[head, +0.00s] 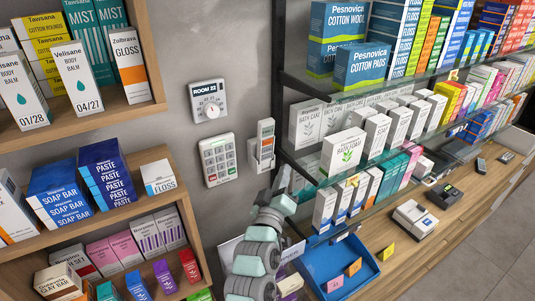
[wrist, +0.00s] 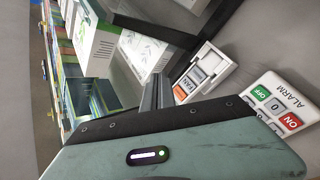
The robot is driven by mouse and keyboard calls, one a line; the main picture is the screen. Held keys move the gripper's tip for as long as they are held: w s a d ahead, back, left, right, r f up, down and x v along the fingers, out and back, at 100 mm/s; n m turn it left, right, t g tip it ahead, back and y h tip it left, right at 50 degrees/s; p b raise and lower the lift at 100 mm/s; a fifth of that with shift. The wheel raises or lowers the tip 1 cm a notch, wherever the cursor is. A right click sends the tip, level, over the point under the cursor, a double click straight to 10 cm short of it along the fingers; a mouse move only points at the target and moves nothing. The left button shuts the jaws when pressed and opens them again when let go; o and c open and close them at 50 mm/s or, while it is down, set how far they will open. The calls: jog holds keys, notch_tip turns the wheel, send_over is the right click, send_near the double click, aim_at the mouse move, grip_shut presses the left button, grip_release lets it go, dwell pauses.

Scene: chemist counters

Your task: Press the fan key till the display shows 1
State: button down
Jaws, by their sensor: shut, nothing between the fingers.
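A small white handset (head: 266,130) sits upright in a white holder (head: 262,160) on the grey wall. In the wrist view the handset (wrist: 190,82) shows an orange key and a grey part beside it, with the lettering FAN. I cannot read a number on its display in either view. My gripper (head: 284,178) is just below the holder in the head view, shut and empty. In the wrist view its dark fingers (wrist: 157,92) point up beside the handset, at its left. I cannot tell whether they touch it.
An alarm keypad (head: 218,160), also in the wrist view (wrist: 283,105), hangs left of the holder. A ROOM 22 dial unit (head: 208,101) is above it. Glass shelves with boxed goods (head: 343,152) stand close on the right. A blue tray (head: 335,259) lies below.

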aim_at(272, 147)
jog(key=shift+w+a+r+b, duration=0.1)
jog(key=shift+w+a+b, duration=0.45)
jog(key=shift+w+b, duration=0.3)
jog(key=shift+w+a+r+b, duration=0.1)
jog(key=shift+w+a+b, duration=0.45)
jog(key=shift+w+b, duration=0.25)
jog(key=shift+w+a+r+b, duration=0.1)
jog(key=shift+w+a+b, duration=0.55)
jog(key=shift+w, duration=0.25)
jog(key=shift+d, duration=0.1)
jog(key=shift+w+f+b, duration=0.1)
jog(key=shift+b, duration=0.25)
jog(key=shift+w+a+b, duration=0.25)
jog(key=shift+b, duration=0.05)
jog(key=shift+w+a+b, duration=0.3)
jog(key=shift+w+b, duration=0.1)
jog(key=shift+b, duration=0.25)
dwell(0.6)
jog(key=shift+r, duration=0.25)
jog(key=shift+s+d+p, duration=0.3)
jog(key=shift+s+p, duration=0.05)
jog(key=shift+p, duration=0.1)
jog(key=shift+s+d+f+p, duration=0.25)
jog(key=shift+s+p, duration=0.1)
jog(key=shift+s, duration=0.1)
